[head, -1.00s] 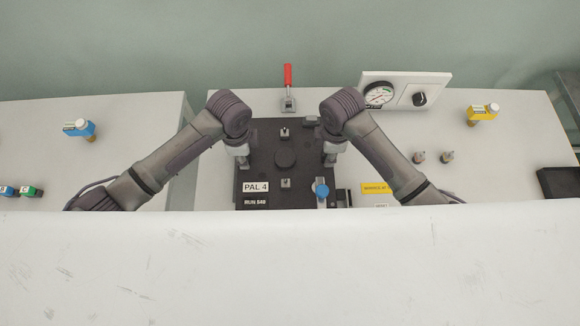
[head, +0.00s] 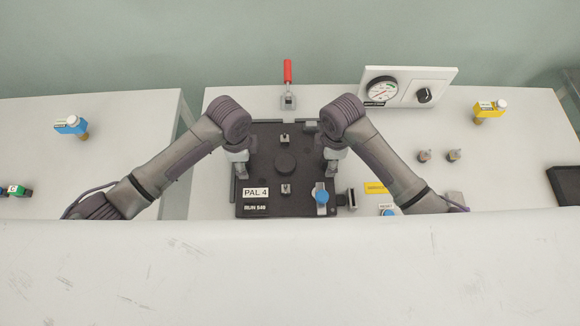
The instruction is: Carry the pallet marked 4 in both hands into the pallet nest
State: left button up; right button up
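The pallet marked 4 (head: 268,170) is a dark plate with a white "PAL 4" label, a dark "RUN 548" label, a round raised disc and a blue knob. It lies flat in the middle of the head view. My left gripper (head: 241,170) is shut on its left side, and my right gripper (head: 331,167) is shut on its right side. The fingertips are small and partly hidden by the wrists. The pallet nest under the pallet is mostly hidden. I cannot tell whether the pallet touches it.
A red-handled clamp (head: 288,85) stands behind the pallet. A gauge panel (head: 408,87), two small knobs (head: 438,156), a yellow device (head: 490,110) and a dark tray (head: 565,186) are on the right. A blue device (head: 70,125) is on the left bench. A white surface (head: 290,270) fills the foreground.

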pick_arm(q)
jog(key=shift+r, duration=0.55)
pick_arm(e)
jog(key=shift+r, duration=0.1)
pick_arm(q)
notch_tip(320, 180, up, 11)
pick_arm(e)
notch_tip(320, 180, up, 12)
dwell(0.3)
pick_arm(q)
jog(key=shift+f, duration=0.15)
dwell(0.4)
